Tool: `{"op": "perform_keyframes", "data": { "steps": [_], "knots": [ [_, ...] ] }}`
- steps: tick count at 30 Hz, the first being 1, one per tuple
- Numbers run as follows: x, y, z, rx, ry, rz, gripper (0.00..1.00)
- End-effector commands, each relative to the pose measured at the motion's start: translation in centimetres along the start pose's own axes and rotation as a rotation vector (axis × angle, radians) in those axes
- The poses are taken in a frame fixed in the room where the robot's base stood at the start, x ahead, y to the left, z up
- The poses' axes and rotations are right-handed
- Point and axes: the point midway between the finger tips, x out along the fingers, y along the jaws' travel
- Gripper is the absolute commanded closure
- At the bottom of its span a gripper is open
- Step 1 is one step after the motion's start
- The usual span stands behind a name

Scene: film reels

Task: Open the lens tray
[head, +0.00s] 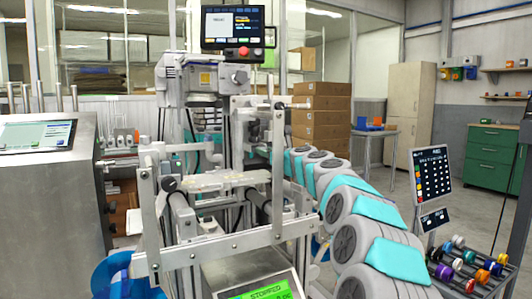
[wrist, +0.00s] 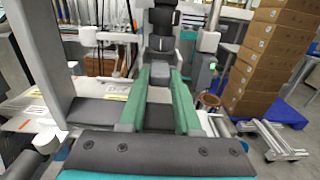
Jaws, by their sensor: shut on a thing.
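My gripper (wrist: 160,74) shows in the wrist view as two green-sided fingers reaching forward, shut on a small grey part of the machine; the contact is hard to make out. A dark, upright mechanism (wrist: 161,22) stands just beyond the fingertips. I cannot clearly pick out the lens tray or tell how far open it is. In the head view my grey and teal arm reaches from the lower right to the machine (head: 190,250), and its far end is hidden by the machine's posts. A flat, light plate (head: 215,181) lies inside the metal frame.
A monitor (head: 233,26) stands above the machine. Stacked cardboard boxes (head: 320,115) are behind the arm and at right in the wrist view (wrist: 272,50). A control panel (head: 432,173) and a rack of coloured reels (head: 470,262) stand at right. Open floor lies beyond.

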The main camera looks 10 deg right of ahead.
Motion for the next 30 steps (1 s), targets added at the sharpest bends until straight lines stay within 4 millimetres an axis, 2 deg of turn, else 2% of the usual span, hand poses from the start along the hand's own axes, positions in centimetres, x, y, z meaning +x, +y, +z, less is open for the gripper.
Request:
{"op": "perform_keyframes", "data": {
  "steps": [23,30],
  "knots": [
    [-0.1,0.0,0.1,0.000,-0.001,0.000,1.00],
    [-2.1,-0.1,0.3,0.004,-0.002,-0.003,1.00]
  ]
}}
